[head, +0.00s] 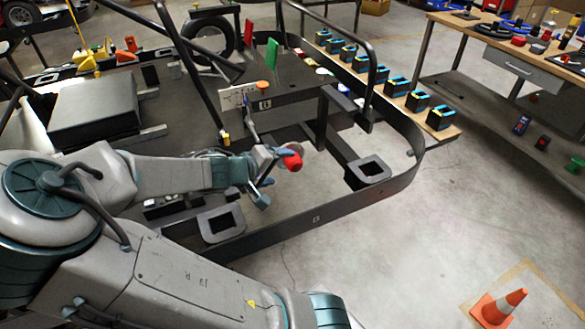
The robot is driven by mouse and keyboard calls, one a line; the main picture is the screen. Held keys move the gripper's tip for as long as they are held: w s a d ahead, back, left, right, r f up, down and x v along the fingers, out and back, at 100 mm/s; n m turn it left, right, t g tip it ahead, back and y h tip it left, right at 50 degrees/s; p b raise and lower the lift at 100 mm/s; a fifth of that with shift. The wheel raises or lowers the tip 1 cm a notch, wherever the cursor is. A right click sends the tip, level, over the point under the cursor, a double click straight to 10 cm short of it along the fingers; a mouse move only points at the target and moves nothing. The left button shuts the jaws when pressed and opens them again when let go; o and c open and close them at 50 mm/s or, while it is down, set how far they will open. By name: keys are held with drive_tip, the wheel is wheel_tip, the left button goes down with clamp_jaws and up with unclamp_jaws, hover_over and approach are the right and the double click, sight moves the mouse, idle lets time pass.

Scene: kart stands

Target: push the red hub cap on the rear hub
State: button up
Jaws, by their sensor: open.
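A small red round cap (293,161), which looks like the red hub cap, shows right at the end of my gripper (277,167). My gripper is at the end of my outstretched arm, over the black kart frame (330,213). Its fingers are apart, one above and one below. The cap is beside the upper finger; I cannot tell whether they touch. I cannot make out the rear hub or whether the cap sits on it; my arm and gripper hide part of this spot.
A low shelf with several blue-and-black boxes (440,117) runs along the right of the kart. A workbench (521,69) stands at the upper right. An orange cone (498,306) stands at the lower right. The floor between is clear.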

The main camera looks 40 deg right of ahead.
sight(295, 167)
drive_tip(key=b+x, duration=0.1)
drive_tip(key=x, duration=0.7)
drive_tip(key=c, duration=1.1)
drive_tip(key=shift+o, duration=0.2)
drive_tip(key=shift+s+b, duration=0.15)
drive_tip(key=shift+b, duration=0.25)
drive_tip(key=shift+s+a+f+b, duration=0.15)
drive_tip(key=shift+s+b, duration=0.1)
drive_tip(key=shift+s, duration=0.3)
drive_tip(key=shift+s+a+r+b, duration=0.1)
drive_tip(key=shift+s+b, duration=0.2)
drive_tip(key=shift+s, duration=0.2)
drive_tip(key=shift+s+a+f+b, duration=0.15)
drive_tip(key=shift+s+b, duration=0.1)
drive_tip(key=shift+s, duration=0.3)
drive_tip(key=shift+s, duration=0.15)
drive_tip(key=shift+s+a+b, duration=0.25)
drive_tip(key=shift+s+b, duration=0.05)
drive_tip(key=shift+s, duration=0.65)
drive_tip(key=shift+r, duration=0.1)
